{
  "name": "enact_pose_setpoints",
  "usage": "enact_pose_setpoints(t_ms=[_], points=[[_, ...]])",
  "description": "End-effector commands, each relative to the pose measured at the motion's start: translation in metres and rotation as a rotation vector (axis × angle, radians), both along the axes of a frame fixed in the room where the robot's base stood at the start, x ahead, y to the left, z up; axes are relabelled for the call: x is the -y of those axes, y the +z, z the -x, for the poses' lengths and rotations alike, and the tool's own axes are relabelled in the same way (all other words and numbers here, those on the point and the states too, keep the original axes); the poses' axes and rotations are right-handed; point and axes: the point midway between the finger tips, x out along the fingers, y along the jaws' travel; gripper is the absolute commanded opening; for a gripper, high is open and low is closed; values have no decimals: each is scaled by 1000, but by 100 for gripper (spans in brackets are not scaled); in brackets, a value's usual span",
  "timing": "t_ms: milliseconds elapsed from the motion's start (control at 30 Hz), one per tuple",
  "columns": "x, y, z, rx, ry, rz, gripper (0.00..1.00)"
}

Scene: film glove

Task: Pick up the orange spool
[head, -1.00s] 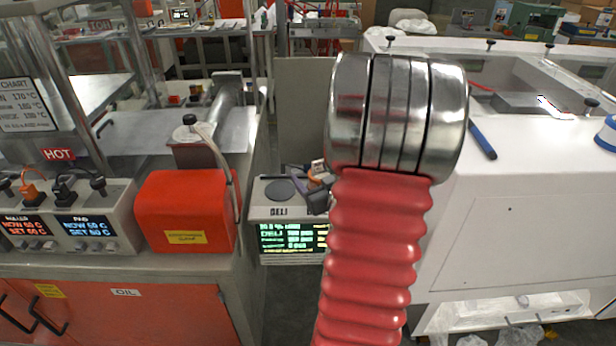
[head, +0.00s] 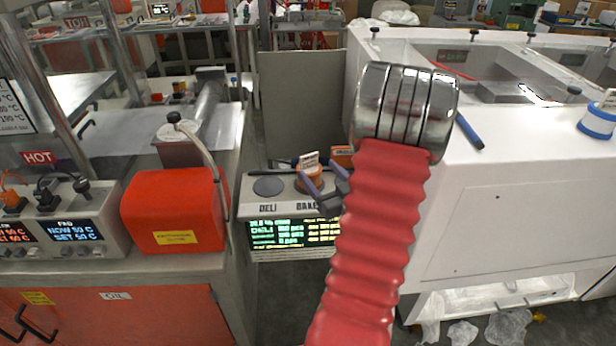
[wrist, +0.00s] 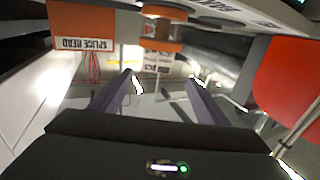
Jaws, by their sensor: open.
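The orange spool (head: 309,184) stands on the right part of the white counter unit, partly hidden by my gripper. In the wrist view the spool (wrist: 160,32) shows at the top middle, above the gap between the fingers and apart from them. My gripper (head: 320,178) is open and empty, its two dark fingers pointing at the spool's area. The fingers also show in the wrist view (wrist: 161,77), spread apart. A white label card (head: 309,160) shows just behind the spool.
A dark round pad (head: 269,186) lies left of the spool. The red box (head: 175,210) stands on the left bench, the white cabinet (head: 510,190) on the right.

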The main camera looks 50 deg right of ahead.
Motion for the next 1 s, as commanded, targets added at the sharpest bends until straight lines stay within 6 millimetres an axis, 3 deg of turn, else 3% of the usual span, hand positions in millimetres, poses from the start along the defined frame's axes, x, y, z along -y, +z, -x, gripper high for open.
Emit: enact_pose_setpoints(t_ms=[433, 1000], points=[[28, 0, -58, 0, 1, 0, 69], [38, 0, -69, 0, -2, -1, 69]])
